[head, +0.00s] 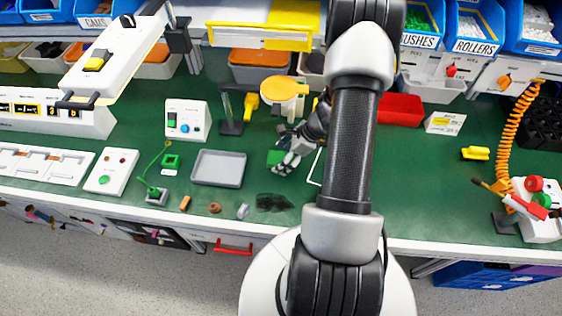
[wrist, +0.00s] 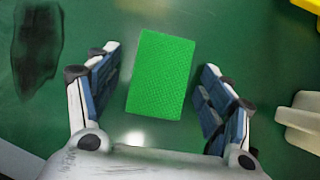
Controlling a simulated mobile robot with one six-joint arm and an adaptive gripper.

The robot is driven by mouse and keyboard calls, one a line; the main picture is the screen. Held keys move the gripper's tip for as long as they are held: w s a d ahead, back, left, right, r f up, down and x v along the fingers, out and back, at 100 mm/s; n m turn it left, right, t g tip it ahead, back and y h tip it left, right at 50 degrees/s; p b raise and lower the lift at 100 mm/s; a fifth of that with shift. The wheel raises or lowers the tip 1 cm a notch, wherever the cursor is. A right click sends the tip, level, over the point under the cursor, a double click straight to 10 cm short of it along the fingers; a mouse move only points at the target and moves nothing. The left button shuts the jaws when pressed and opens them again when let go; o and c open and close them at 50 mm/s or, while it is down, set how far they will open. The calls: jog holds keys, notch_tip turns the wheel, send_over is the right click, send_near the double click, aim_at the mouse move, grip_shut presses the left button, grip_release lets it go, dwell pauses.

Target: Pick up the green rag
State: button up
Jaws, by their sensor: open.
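The green rag (wrist: 161,76) is a small bright green textured rectangle. It lies flat on the green workbench (head: 420,200) in the wrist view, slightly tilted and between my gripper's spread fingers. My gripper (wrist: 160,85) is open and empty, with a finger on each side of the rag and a gap to both. In the head view my gripper (head: 289,160) is over the bench, and part of the rag (head: 274,157) shows just left of it. My arm hides some of the bench there. The height of the fingertips above the bench is hard to tell.
A dark smudge (head: 275,202) lies on the bench near the front edge. A grey tray (head: 218,182) is to the left. A round yellow-topped thing (head: 284,88) stands behind my gripper.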

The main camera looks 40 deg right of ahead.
aim_at(276, 158)
jog(key=shift+c, duration=0.4)
jog(key=c, duration=0.9)
jog(key=shift+r, duration=0.1)
jog(key=shift+c, duration=0.2)
jog(key=shift+r+p, duration=0.3)
jog(key=shift+r, duration=0.15)
jog(key=r, duration=0.1)
jog(key=r+p, duration=0.1)
jog(key=r, duration=0.1)
jog(key=shift+s+d, duration=0.1)
jog(key=shift+d, duration=0.1)
jog(key=s+d+p, duration=0.1)
jog(key=s+d, duration=0.2)
jog(key=s, duration=0.1)
jog(key=s+d+p, duration=0.1)
jog(key=s+d, duration=0.3)
jog(key=s, duration=0.1)
jog(key=s+d+p, duration=0.1)
jog(key=s+d, duration=0.3)
jog(key=shift+s+d+f, duration=0.2)
jog(key=shift+s+f, duration=0.05)
